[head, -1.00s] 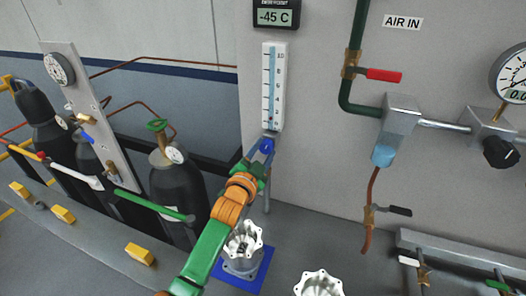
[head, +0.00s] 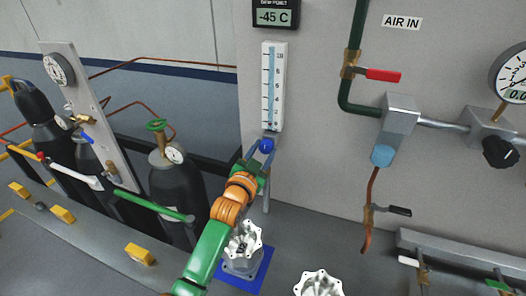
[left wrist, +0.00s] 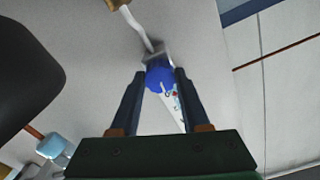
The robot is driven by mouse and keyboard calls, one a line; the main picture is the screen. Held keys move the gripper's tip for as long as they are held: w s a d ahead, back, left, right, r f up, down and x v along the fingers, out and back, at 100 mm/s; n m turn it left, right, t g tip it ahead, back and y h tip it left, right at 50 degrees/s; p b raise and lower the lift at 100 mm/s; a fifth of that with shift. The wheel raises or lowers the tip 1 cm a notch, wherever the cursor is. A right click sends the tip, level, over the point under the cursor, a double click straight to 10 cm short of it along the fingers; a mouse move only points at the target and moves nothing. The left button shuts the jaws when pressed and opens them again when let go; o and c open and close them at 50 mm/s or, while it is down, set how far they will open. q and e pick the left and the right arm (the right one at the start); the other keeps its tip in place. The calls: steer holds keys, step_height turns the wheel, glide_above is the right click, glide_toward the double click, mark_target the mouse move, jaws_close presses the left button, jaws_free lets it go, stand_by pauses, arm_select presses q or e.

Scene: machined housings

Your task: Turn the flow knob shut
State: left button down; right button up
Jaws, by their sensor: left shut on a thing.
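The blue flow knob (head: 266,146) sits at the foot of a white flow meter (head: 273,88) with a blue scale on the grey wall panel. My left gripper (head: 262,150) reaches up to it from below. In the left wrist view the knob (left wrist: 160,78) lies between the two dark fingers of my left gripper (left wrist: 159,82), which are shut on it. The flow meter (left wrist: 172,106) shows behind the knob there. My right gripper is in neither view.
Gas cylinders (head: 180,190) stand at the left behind a rail. A red-handled valve (head: 383,75), a filter with a blue bowl (head: 383,155) and a black regulator knob (head: 500,151) are on the panel to the right. Machined housings (head: 241,255) stand below my left arm.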

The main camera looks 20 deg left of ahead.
arm_select(q)
steer(key=shift+r, duration=0.4)
steer(key=c, duration=0.7)
jaws_free()
steer(key=o, duration=0.3)
steer(key=shift+w+f, duration=0.1)
steer(key=shift+f, duration=0.2)
steer(key=s+b, duration=0.1)
steer(key=s, duration=0.5)
steer(key=shift+s+a+f+b, duration=0.1)
steer(key=shift+s+b, duration=0.15)
steer(key=shift+b, duration=0.15)
steer(key=shift+s, duration=0.3)
steer(key=shift+w, duration=0.1)
